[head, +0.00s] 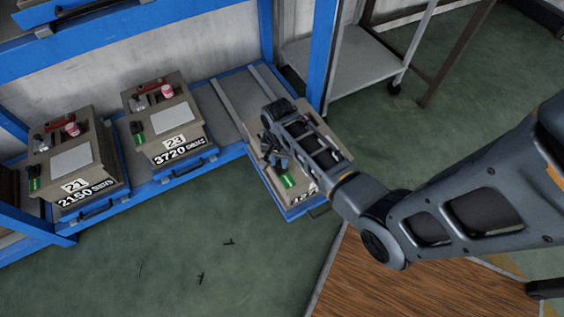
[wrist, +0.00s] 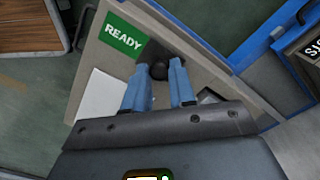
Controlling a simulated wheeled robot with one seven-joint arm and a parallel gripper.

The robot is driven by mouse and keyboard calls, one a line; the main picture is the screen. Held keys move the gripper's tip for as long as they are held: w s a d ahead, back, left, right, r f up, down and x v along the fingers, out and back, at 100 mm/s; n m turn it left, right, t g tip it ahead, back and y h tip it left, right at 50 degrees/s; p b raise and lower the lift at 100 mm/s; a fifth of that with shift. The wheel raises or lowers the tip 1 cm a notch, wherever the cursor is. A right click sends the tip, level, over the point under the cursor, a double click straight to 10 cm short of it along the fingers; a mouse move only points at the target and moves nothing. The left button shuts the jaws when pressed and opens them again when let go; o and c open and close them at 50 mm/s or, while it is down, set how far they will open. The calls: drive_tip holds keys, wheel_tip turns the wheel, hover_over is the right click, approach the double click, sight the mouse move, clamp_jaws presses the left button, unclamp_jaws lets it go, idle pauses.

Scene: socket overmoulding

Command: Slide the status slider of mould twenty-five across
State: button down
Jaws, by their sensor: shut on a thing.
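The mould (head: 256,178) on the pulled-out blue tray at the right end of the row lies under my arm. Its number plate is mostly covered, so I cannot read twenty-five. A green sign reading READY (wrist: 123,37) shows on its top in the wrist view, and as a green patch in the head view (head: 288,181). A dark knob (wrist: 157,52), apparently the status slider's, sits just beside the sign. My gripper (wrist: 160,68) is shut on this knob, with its blue-grey fingers on either side. In the head view my gripper (head: 272,156) is partly hidden by my wrist.
Mould 23 (head: 168,128) and mould 21 (head: 75,159) stand to the left on blue trays. A blue rack post (head: 323,50) rises close behind my gripper. A grey trolley (head: 352,60) stands behind.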

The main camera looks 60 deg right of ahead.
sight(280, 163)
drive_tip(key=c, duration=0.9)
unclamp_jaws()
drive_tip(key=shift+c, duration=0.2)
drive_tip(key=shift+r, duration=0.1)
wheel_tip(280, 163, up, 8)
drive_tip(key=p, duration=0.2)
drive_tip(key=shift+f+p, duration=0.2)
drive_tip(key=shift+p, duration=0.15)
